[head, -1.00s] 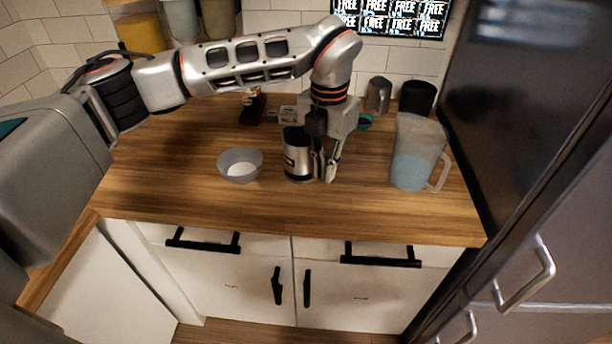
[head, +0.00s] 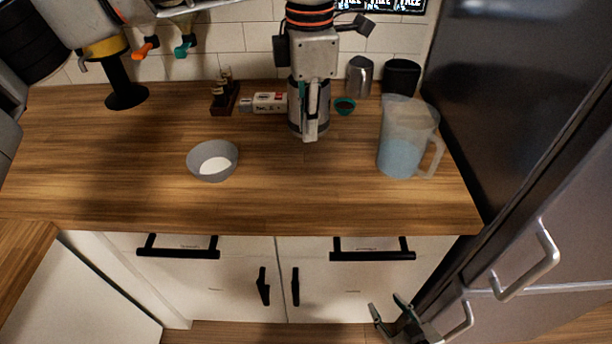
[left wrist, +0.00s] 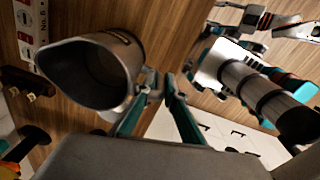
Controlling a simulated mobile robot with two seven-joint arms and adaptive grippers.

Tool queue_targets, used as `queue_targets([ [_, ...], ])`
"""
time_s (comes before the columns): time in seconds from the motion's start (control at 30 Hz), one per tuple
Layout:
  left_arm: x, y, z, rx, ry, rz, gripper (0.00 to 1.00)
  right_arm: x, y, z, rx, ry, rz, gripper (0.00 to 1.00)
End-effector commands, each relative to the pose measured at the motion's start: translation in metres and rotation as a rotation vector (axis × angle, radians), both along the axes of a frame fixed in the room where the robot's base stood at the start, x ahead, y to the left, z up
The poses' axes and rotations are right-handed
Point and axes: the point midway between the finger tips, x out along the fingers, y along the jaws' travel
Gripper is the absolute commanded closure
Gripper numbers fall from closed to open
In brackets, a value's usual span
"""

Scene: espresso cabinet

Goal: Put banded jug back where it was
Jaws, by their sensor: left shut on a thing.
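The banded jug (head: 294,112), a steel jug, is at the back middle of the counter, mostly hidden behind my left gripper (head: 311,128). The gripper is shut on it. In the left wrist view, the jug's open mouth and pouring lip (left wrist: 92,70) face the camera, and the gripper fingers (left wrist: 155,103) are at its side. I cannot tell whether its base touches the counter. My right gripper (head: 391,309) is open and empty, low in front of the right cabinet door.
A white box (head: 270,102) and a wooden stand (head: 224,103) are left of the jug. A clear pitcher (head: 402,150) and grey bowl (head: 212,172) stand nearer. The front middle counter is clear.

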Motion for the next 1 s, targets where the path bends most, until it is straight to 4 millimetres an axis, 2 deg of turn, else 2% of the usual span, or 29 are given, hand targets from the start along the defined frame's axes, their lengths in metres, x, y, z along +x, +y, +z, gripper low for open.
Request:
queue_targets([
  [0.03,-0.001,0.0,-0.014,-0.001,0.006,-0.001,1.0,0.0,0.0,0.0,-0.001,0.002,0.0,0.6],
  [0.2,-0.001,0.0,-0.055,-0.001,0.004,0.001,1.0,-0.001,-0.001,0.0,-0.003,0.004,-0.001,0.6],
  [0.4,0.0,0.0,-0.091,-0.001,0.002,0.001,1.0,-0.001,-0.002,0.002,-0.003,0.006,-0.001,0.6],
  [0.67,0.0,0.0,-0.109,-0.001,0.001,0.002,1.0,0.001,-0.002,0.004,-0.004,0.003,-0.001,0.6],
  [0.9,0.0,0.0,-0.138,-0.001,0.001,0.003,1.0,0.001,-0.002,0.008,-0.004,0.001,-0.002,0.6],
  [1.0,0.001,0.0,-0.141,-0.002,-0.002,0.002,1.0,0.002,-0.002,0.009,-0.003,-0.001,-0.001,0.6],
])
